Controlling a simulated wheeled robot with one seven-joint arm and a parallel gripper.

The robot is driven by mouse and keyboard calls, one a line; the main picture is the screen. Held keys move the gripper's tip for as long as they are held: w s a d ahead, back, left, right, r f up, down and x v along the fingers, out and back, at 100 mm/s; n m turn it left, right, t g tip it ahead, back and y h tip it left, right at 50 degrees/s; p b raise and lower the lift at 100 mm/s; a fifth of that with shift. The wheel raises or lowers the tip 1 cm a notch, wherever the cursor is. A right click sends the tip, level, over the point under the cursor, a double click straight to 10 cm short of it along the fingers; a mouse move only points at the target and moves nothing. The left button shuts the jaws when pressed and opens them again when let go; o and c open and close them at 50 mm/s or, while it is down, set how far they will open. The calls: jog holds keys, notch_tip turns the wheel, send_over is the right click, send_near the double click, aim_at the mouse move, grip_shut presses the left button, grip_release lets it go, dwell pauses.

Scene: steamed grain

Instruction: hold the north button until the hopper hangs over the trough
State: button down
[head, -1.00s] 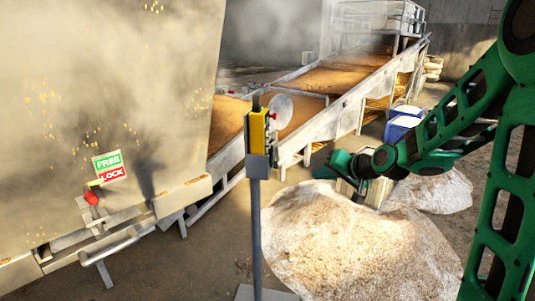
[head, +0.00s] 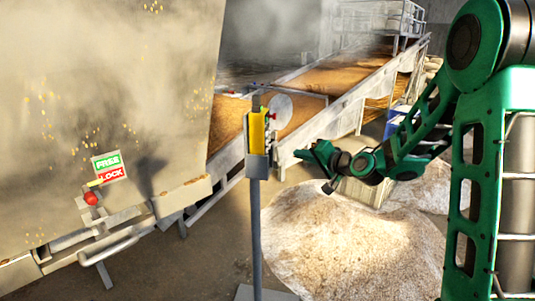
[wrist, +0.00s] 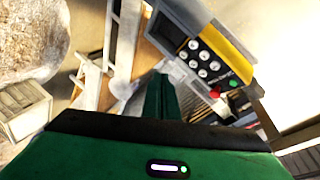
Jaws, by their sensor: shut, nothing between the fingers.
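The yellow control box (head: 257,130) stands on a grey post in the head view, its button face turned mostly away. In the wrist view its dark panel (wrist: 224,68) shows several pale round buttons (wrist: 203,58), a red one and a green one. I cannot read which is the north button. My gripper (head: 301,151) is shut and empty, to the right of the box and apart from it. In the wrist view my gripper's fingers (wrist: 158,92) point up, left of the panel. I cannot pick out the hopper for certain. Long sloping beds of brown grain (head: 302,112) lie behind; which is the trough is unclear.
A large metal wall (head: 100,90) fills the left, with a FREE/LOCK sign (head: 109,166) and a red knob (head: 91,198). Pale grain heaps (head: 345,240) lie below my arm. A wooden crate (wrist: 20,112) stands by the heap. Steam blurs the back.

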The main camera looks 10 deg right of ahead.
aim_at(267, 151)
jog(key=w+a, duration=0.3)
jog(key=a, duration=0.3)
jog(key=shift+a, duration=0.35)
dwell(1.6)
jog(key=shift+a+r, duration=0.1)
jog(key=shift+a, duration=0.1)
jog(key=shift+a, duration=0.15)
